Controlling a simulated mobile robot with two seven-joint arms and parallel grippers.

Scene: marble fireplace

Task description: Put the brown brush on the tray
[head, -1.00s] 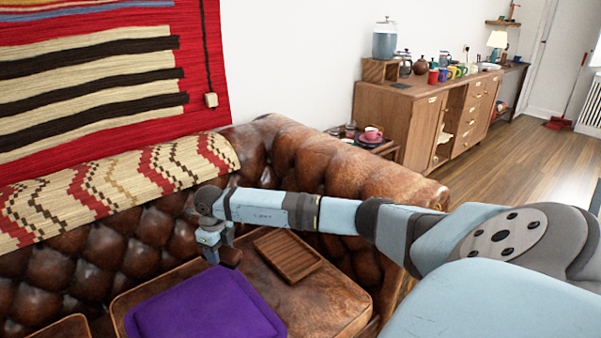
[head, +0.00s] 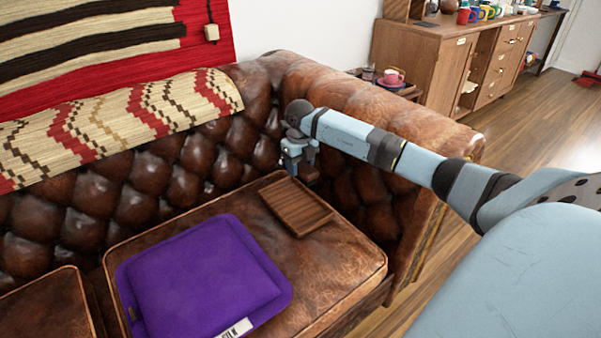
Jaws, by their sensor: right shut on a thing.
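The tray (head: 290,215) is a ribbed wooden one, lying flat on the brown leather sofa seat in the middle of the head view. My right gripper (head: 299,168) is just beyond the tray's far right end, pointing down. It is shut on a small dark brown thing, which looks like the brown brush (head: 310,173) and is mostly hidden by the gripper. The brush looks held above the seat, near the sofa back; its exact height over the tray I cannot tell. The tray looks empty. My left gripper is not in view.
A purple cushion (head: 200,278) lies on the seat left of the tray. The tufted sofa back and thick armrest (head: 340,95) rise behind and right of the gripper. A small side table with a pink cup (head: 393,76) stands beyond the armrest.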

